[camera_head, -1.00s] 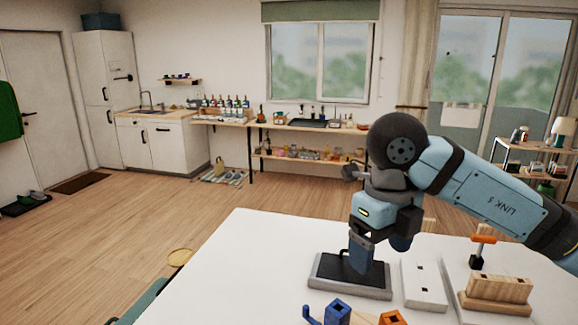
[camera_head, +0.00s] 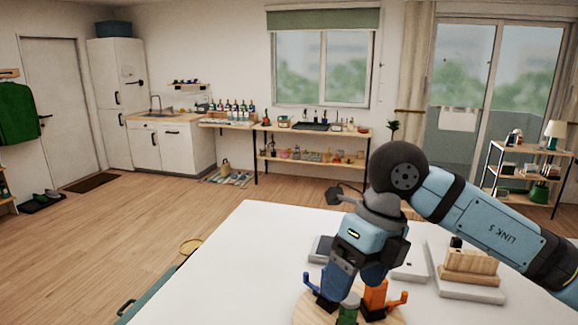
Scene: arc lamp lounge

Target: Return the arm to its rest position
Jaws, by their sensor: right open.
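My right arm comes in from the right. Its gripper (camera_head: 354,284) points down over the near part of the white table (camera_head: 262,262), its fingers apart. Just below and around the fingers are a blue hooked piece (camera_head: 322,301), a green piece (camera_head: 347,312) and an orange hooked piece (camera_head: 380,296) by a round wooden board (camera_head: 304,312). I cannot tell whether the fingers touch any of them. My left gripper is out of view.
A grey tray (camera_head: 319,248) and a white plate (camera_head: 416,262) sit partly hidden behind the gripper. A stepped wooden block (camera_head: 474,267) stands on a pale board to the right. The table's left part is clear. A shelf (camera_head: 507,172) stands beyond.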

